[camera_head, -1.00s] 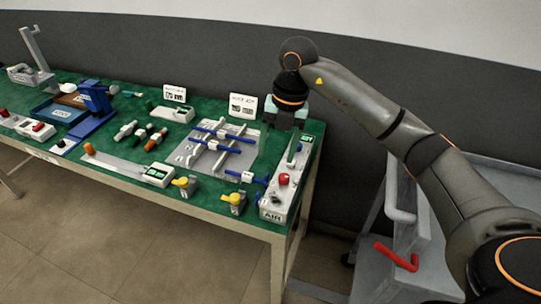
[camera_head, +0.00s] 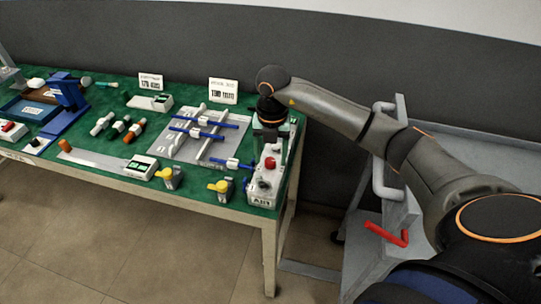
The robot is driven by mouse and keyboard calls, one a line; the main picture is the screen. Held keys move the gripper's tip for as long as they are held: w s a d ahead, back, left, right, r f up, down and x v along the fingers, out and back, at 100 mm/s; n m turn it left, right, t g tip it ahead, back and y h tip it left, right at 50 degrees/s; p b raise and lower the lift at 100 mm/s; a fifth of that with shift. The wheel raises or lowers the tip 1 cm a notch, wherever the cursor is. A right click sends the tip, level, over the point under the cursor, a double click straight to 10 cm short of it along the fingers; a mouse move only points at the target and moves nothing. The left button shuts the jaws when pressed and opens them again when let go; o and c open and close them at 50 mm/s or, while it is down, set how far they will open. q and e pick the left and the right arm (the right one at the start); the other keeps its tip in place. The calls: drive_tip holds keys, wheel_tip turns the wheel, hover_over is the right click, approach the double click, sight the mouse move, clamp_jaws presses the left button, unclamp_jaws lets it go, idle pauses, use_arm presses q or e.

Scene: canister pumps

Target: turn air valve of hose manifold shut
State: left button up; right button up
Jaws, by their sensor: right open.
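The hose manifold (camera_head: 264,188) is a long pale block at the right end of the green table, with a label on its front end that reads like AIR. A red knob (camera_head: 268,163) stands on top of it. My right gripper (camera_head: 272,142) points down over the rear part of the manifold, behind the red knob. It is open, and its fingers hide the rear of the manifold, so I cannot tell whether they touch anything there. The green lever on the manifold is mostly hidden. My left gripper is not in view.
Two yellow-handled fittings (camera_head: 220,187) stand by the table's front edge, left of the manifold. A grey rack (camera_head: 205,140) with blue rods lies left of my gripper. Small signs (camera_head: 223,91) stand behind. A grey cart with a red handle (camera_head: 388,234) is at right.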

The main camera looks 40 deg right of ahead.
drive_tip(key=shift+f, duration=0.25)
clamp_jaws()
idle(0.4)
